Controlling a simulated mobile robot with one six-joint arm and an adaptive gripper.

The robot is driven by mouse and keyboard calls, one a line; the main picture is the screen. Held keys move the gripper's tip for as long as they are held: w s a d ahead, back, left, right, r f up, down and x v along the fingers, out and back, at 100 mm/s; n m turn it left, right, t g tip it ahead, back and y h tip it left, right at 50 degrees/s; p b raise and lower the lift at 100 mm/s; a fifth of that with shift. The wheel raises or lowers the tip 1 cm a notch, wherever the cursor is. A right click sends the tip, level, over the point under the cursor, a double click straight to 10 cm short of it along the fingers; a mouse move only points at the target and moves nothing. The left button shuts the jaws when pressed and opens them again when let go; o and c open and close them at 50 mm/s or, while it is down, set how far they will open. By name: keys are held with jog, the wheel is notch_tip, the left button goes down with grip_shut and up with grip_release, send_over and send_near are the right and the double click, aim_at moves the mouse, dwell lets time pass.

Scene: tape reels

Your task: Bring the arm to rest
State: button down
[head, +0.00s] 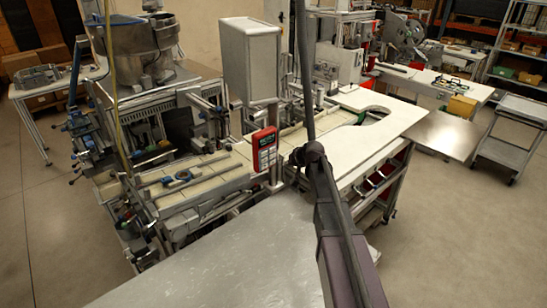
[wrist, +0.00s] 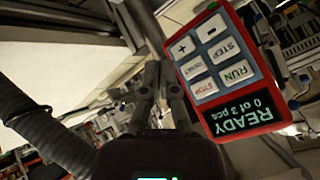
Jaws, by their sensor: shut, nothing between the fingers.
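My gripper (wrist: 161,84) shows in the wrist view with its two dark fingers close together, shut and empty. In the head view my arm reaches forward from the lower right, and the gripper itself cannot be made out there. A red control box (wrist: 222,72) is close to the right of the fingers in the wrist view, with a gap seen between them. Its screen reads "READY 0 of 3 pcs", and its buttons include RUN, STEP, STOP, plus and minus. In the head view the red box (head: 265,150) is on a post left of my arm.
A machine bench with rails and fixtures (head: 190,180) fills the left middle. A grey box (head: 250,60) stands above the red box. A white worktop (head: 390,125) with a curved cut-out lies right of my arm. A bare metal table (head: 215,265) is in front. A cart (head: 510,140) stands far right.

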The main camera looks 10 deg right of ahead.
dwell(0.4)
jog(key=s+f+n+g+h, duration=0.1)
jog(key=s+f+g+h, duration=0.1)
jog(key=s, duration=1.4)
jog(key=s+f+g+h, duration=0.2)
jog(key=s+g, duration=0.3)
jog(key=s, duration=1.1)
jog(key=shift+s+a+f+n+g, duration=0.3)
jog(key=shift+a+f+n+g, duration=0.15)
jog(key=shift+f, duration=0.45)
